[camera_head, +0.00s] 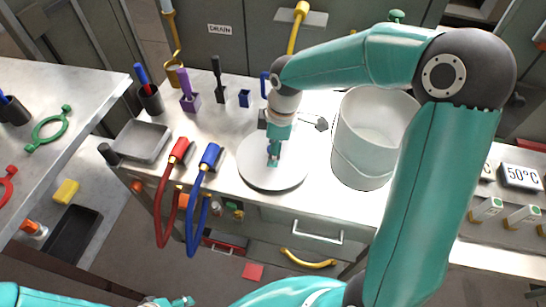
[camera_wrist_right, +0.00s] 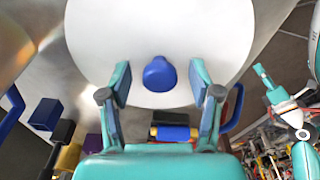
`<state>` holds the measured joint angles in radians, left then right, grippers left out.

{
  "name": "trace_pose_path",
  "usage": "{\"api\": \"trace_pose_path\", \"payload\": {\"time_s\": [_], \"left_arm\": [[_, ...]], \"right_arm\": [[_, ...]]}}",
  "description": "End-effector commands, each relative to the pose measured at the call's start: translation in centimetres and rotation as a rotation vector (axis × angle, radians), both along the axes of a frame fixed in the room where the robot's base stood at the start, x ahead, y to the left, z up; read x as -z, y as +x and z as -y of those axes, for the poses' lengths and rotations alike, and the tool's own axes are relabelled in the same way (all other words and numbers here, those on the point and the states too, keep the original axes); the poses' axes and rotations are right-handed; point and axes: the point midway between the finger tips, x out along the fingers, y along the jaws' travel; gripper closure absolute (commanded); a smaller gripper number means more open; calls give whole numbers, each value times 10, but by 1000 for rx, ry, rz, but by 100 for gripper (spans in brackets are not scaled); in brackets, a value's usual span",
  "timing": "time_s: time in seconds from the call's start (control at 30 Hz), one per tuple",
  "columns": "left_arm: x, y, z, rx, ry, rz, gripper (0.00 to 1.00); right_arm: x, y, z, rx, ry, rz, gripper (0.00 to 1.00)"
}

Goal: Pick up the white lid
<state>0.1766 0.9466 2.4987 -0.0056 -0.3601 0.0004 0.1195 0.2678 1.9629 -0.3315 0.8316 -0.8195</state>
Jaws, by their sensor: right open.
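The white lid (camera_head: 262,173) lies flat on the metal workbench, beside the white bucket. In the right wrist view the round white lid (camera_wrist_right: 105,30) fills the upper middle, with a blue knob (camera_wrist_right: 159,75) on it. My right gripper (camera_head: 274,160) is above the lid, pointing down. In the right wrist view my right gripper (camera_wrist_right: 159,88) is open, with a finger on either side of the knob and visible gaps between. My left gripper (camera_head: 170,302) is low at the bottom edge of the head view, away from the bench; its jaws are too small to read.
The white bucket (camera_head: 352,150) stands right of the lid. Red (camera_head: 178,152) and blue (camera_head: 209,158) hoses hang over the bench front, left of the lid. A grey tray (camera_head: 141,141), a pen cup (camera_head: 150,98) and tool holders stand left and behind. A 50°C display (camera_head: 521,177) is at right.

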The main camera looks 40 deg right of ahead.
Motion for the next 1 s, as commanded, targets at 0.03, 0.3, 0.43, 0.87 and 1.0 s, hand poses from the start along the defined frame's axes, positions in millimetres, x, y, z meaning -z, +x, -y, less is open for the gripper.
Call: {"api": "trace_pose_path", "payload": {"time_s": [0.03,0.3,0.43,0.87,1.0], "left_arm": [[0,0,0,0,0,0,50],[0,0,0,0,0,0,50],[0,0,0,0,0,0,50],[0,0,0,0,0,0,50],[0,0,0,0,0,0,50]], "right_arm": [[3,0,0,0,0,-1,37],[3,0,0,1,0,0,45],[3,0,0,1,0,0,67],[2,0,0,0,-1,1,100],[-1,1,0,0,0,2,100]]}}
